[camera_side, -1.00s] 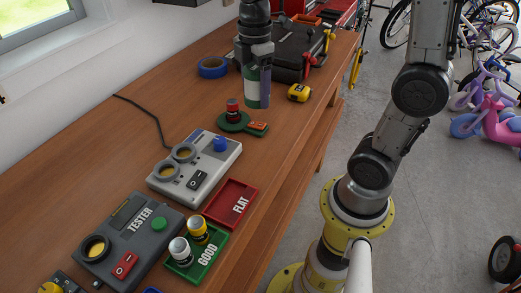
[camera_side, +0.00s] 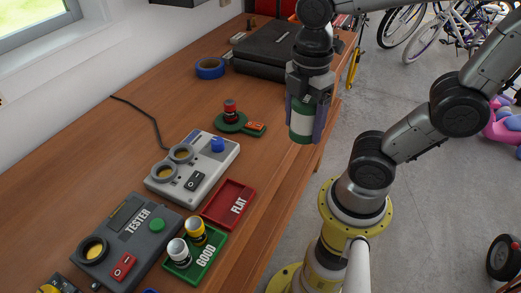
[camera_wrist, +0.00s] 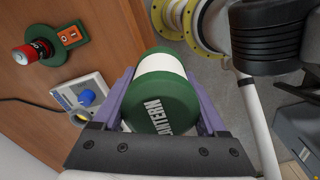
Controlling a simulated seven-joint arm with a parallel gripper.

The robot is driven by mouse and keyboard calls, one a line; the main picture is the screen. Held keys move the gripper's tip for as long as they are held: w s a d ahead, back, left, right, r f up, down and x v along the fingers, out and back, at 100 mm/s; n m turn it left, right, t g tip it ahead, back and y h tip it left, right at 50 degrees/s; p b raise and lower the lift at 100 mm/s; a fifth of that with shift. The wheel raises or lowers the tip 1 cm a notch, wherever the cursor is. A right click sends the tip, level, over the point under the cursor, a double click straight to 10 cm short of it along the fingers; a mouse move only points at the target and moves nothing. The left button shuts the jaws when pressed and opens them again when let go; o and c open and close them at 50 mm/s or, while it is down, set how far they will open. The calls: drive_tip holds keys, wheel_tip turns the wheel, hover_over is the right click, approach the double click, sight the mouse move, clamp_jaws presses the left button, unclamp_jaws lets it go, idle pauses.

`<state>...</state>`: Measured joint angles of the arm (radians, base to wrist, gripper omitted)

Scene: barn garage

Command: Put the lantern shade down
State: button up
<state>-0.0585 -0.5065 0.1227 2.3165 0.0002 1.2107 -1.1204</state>
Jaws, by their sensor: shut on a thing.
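The lantern shade (camera_side: 302,124) is a white cylinder with green ends. It also shows in the wrist view (camera_wrist: 160,105), with "LANTERN" lettering on its green end. My gripper (camera_side: 305,125) is shut on it, one purple finger on each side, and holds it upright. In the side view it appears near the bench's right edge; its height above the bench is hard to tell. The green lantern base (camera_side: 231,121) stands on the bench to the left, with a red and black cell (camera_side: 230,109) upright on it and an orange switch (camera_side: 256,127) at its side. The base also shows in the wrist view (camera_wrist: 58,45).
A grey charger (camera_side: 210,168) with a blue knob, a dark tester (camera_side: 122,235), a red FLAT tray (camera_side: 228,205) and a green GOOD tray (camera_side: 208,262) with two cells are nearer. Blue tape (camera_side: 210,68) and a black case (camera_side: 262,55) are farther back. Bare wood lies left of the base.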

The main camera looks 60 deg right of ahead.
drive_tip(key=w+f, duration=0.2)
drive_tip(key=w, duration=0.2)
hover_over(260, 160)
drive_tip(key=f, duration=0.5)
drive_tip(key=shift+s, duration=0.35)
drive_tip(key=shift+w+f, duration=0.2)
drive_tip(key=shift+f, duration=0.05)
drive_tip(key=shift+w+f, duration=0.15)
drive_tip(key=shift+f, duration=1.55)
drive_tip(key=shift+f, duration=0.15)
drive_tip(key=o, duration=1.4)
drive_tip(key=shift+c, duration=0.2)
